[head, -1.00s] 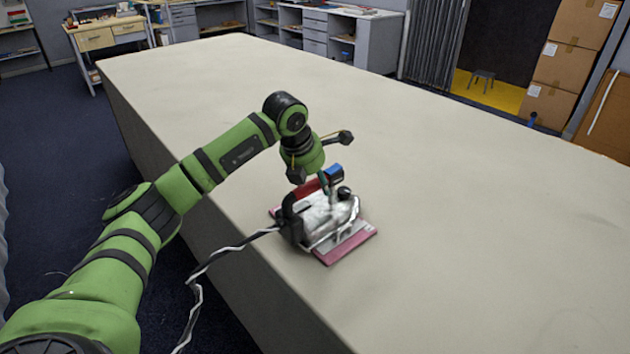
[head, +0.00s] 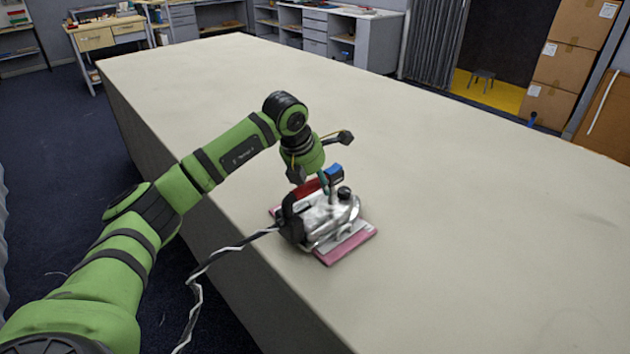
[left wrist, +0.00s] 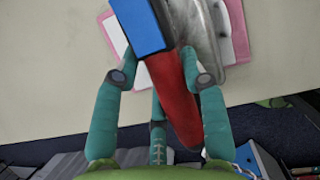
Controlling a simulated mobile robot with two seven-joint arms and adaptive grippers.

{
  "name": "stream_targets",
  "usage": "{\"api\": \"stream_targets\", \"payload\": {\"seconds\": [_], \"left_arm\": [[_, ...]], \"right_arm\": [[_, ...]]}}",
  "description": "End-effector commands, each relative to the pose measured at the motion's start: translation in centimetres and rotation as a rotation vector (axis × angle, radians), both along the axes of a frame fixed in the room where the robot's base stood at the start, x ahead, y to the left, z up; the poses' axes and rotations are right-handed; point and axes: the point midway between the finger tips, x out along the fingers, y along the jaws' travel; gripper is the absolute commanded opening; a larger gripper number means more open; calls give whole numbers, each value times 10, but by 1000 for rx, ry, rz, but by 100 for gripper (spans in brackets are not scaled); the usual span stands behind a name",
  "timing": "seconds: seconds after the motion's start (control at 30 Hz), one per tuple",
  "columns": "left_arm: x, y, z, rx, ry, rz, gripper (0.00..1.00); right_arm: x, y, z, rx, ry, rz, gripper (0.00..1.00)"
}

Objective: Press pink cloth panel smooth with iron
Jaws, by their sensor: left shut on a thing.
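The pink cloth panel (head: 352,248) lies flat on the table near its front edge. Its border also shows in the left wrist view (left wrist: 239,32). The silver iron (head: 322,220), with a red handle, black rear and blue top part, is over the panel and hides most of it. A pale flat area shows between iron and pink border. I cannot tell whether the iron touches the cloth. My left gripper (head: 322,182) is shut on the iron's red handle (left wrist: 175,95), with teal fingers on both sides of it in the left wrist view. My right gripper is not in view.
The long pale cloth table (head: 470,210) is clear around the panel, with wide free room behind and to the right. The iron's black-and-white cord (head: 215,258) hangs over the front edge. Cabinets (head: 345,38) and cardboard boxes (head: 570,65) stand beyond the table.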

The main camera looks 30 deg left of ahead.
Motion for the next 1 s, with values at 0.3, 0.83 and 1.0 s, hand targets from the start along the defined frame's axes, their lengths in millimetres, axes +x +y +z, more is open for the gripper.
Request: {"api": "stream_targets", "payload": {"seconds": [0.3,0.83,1.0], "left_arm": [[-1,-1,13,1,5,-4,0],[1,0,61,-1,-6,-1,0],[1,0,73,-1,-7,-1,0]], "right_arm": [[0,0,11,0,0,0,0],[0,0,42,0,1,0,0],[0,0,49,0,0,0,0]]}}
